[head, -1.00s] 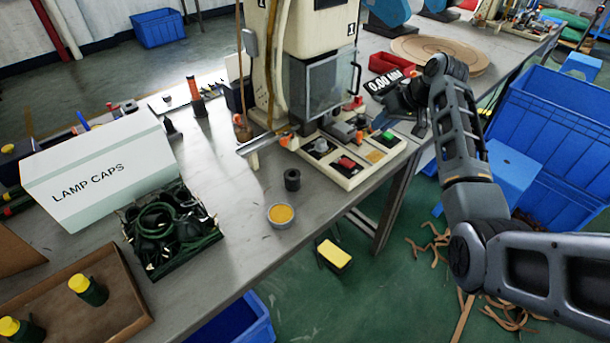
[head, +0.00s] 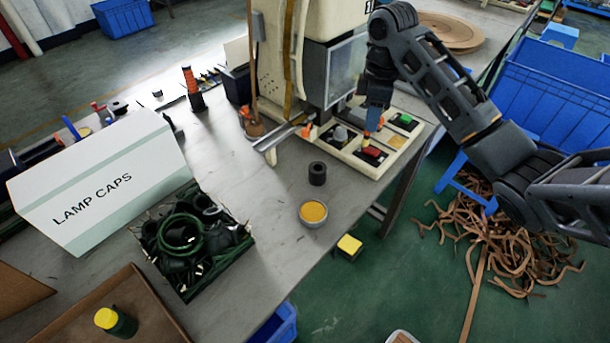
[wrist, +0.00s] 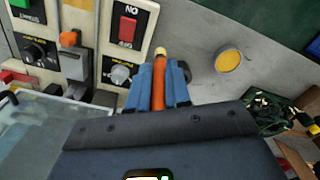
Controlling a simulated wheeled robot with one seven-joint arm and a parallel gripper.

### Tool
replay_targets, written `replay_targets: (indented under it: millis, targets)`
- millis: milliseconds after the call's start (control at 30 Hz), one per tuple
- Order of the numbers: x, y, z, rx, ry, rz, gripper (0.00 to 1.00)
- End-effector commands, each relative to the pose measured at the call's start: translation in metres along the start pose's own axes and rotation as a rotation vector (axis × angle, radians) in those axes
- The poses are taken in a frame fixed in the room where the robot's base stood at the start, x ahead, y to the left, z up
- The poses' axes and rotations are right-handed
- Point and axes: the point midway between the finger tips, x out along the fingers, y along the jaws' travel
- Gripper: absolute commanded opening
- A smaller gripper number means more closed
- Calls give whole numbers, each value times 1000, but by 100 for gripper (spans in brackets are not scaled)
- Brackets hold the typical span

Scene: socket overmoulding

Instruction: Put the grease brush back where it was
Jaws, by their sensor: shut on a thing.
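My gripper (wrist: 158,88) is shut on a slim orange-handled tool, which looks like the grease brush (wrist: 158,80), with a pale tip pointing away from the gripper. In the head view my gripper (head: 375,118) is over the machine's control panel, near the red switch (head: 371,154), and only a bit of orange shows at its fingers. A round tin of yellow grease (head: 313,212) stands on the bench near its front edge. The tin also shows in the wrist view (wrist: 228,61), to the right of the gripper. I cannot tell whether the brush touches the panel.
A black ring (head: 317,173) stands between tin and panel. The pale machine (head: 297,60) rises behind. A crate of black parts (head: 213,275) and a LAMP CAPS box (head: 110,185) are on the left. Bare bench lies left of the tin.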

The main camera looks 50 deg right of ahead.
Motion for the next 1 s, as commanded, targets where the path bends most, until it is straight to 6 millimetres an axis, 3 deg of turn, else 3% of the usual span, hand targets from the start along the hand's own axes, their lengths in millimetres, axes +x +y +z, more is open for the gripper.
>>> replay_targets:
  millis: [167, 633, 800, 1000]
  targets:
    - [12, -8, -9, -20, -7, 3, 0]
    - [62, -32, -95, -19, -10, 6, 0]
    - [71, -35, -107, -16, -9, 6, 0]
    - [81, -36, -108, -14, -9, 5, 0]
